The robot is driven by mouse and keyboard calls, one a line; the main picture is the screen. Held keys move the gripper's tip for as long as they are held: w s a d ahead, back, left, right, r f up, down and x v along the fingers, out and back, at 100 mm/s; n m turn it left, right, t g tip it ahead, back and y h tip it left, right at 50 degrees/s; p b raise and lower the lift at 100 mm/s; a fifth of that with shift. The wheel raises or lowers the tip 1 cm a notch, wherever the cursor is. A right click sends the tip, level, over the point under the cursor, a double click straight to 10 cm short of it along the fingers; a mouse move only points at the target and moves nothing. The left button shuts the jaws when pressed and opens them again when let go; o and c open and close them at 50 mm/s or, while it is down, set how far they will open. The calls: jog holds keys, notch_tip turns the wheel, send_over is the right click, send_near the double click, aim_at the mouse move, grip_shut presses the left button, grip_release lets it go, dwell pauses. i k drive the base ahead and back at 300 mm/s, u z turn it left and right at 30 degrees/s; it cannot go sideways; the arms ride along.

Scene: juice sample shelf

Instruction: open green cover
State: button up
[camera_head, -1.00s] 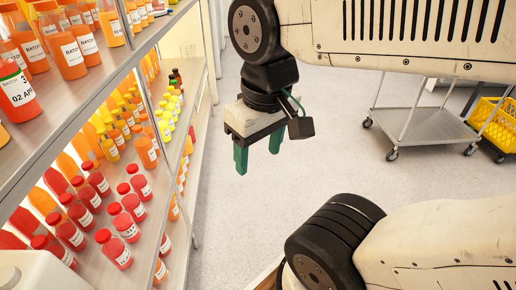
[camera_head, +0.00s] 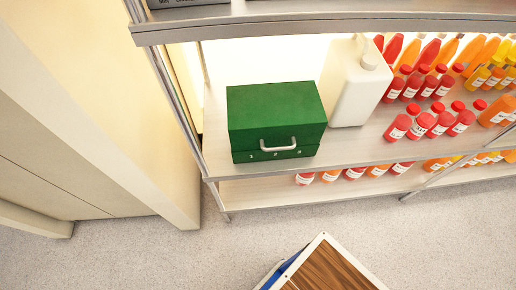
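A green box (camera_head: 275,110) with a green cover sits on the middle shelf near the shelf's left end. Its cover is shut, and a light grey handle (camera_head: 278,145) is on its front face. A thin seam runs along the front near the handle. My gripper is out of view now, so its state does not show.
A white jug (camera_head: 358,85) stands close to the right of the box. Red-capped bottles (camera_head: 420,125) fill the shelf (camera_head: 345,148) further right. A metal post and cream wall panel (camera_head: 130,130) are at the left. A wood-topped piece (camera_head: 328,268) is at the bottom; grey floor lies between.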

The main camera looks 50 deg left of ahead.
aim_at(281, 116)
jog(key=u, duration=0.6)
jog(key=i, duration=0.25)
jog(key=u, duration=1.35)
jog(key=k, duration=0.45)
jog(key=z, duration=0.2)
